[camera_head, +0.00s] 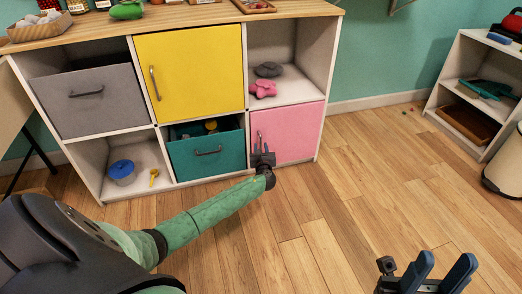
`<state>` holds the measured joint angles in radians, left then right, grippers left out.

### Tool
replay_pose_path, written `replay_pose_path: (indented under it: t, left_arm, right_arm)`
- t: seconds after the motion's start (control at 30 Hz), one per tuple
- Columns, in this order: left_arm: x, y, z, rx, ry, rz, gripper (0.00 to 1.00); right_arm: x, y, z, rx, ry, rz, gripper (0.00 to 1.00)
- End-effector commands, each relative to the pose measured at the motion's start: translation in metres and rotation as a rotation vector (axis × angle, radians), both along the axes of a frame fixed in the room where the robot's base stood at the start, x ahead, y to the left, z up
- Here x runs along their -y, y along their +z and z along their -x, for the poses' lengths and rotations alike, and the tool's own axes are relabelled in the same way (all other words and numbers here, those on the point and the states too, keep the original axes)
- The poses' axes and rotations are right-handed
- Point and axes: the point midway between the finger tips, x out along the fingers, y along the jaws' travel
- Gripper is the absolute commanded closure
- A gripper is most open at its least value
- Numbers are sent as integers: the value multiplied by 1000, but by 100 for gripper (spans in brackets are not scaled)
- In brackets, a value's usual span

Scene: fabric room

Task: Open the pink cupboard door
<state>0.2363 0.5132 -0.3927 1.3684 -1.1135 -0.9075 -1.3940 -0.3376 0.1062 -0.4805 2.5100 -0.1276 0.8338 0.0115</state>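The pink cupboard door (292,135) is at the lower right of the white shelf unit and sits flush in its frame, closed. Its grey upright handle (260,138) is near the door's left edge. My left gripper (262,149) is at the lower end of this handle, with its fingertips pointing at the door. The fingers are small and overlap the handle, so I cannot tell if they grip it. My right gripper (437,268), with blue fingers spread apart, is empty over the floor at the bottom right.
A teal drawer (207,158), partly open, is left of the pink door. A white shelf (455,65) stands at the right. The wooden floor (360,180) before the pink door is clear.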

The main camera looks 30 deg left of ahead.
Motion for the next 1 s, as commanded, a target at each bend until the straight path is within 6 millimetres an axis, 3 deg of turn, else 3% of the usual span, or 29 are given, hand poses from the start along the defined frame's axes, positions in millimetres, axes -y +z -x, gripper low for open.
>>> replay_pose_path:
  t: [0.2, 0.37, 0.77, 1.0]
  left_arm:
    - [0, 0, 0, 0, 0, 0, 71]
    - [0, 0, 0, 0, 0, 0, 100]
    - [6, 2, 2, 1, 15, 1, 100]
    - [34, 4, 11, 0, 90, 4, 100]
  right_arm:
    - [0, 0, 0, 0, -1, 0, 64]
    - [0, 0, 0, 0, 0, 0, 64]
    - [-1, 5, 1, 1, 4, -1, 64]
    - [-4, 33, 2, 46, 19, -15, 64]
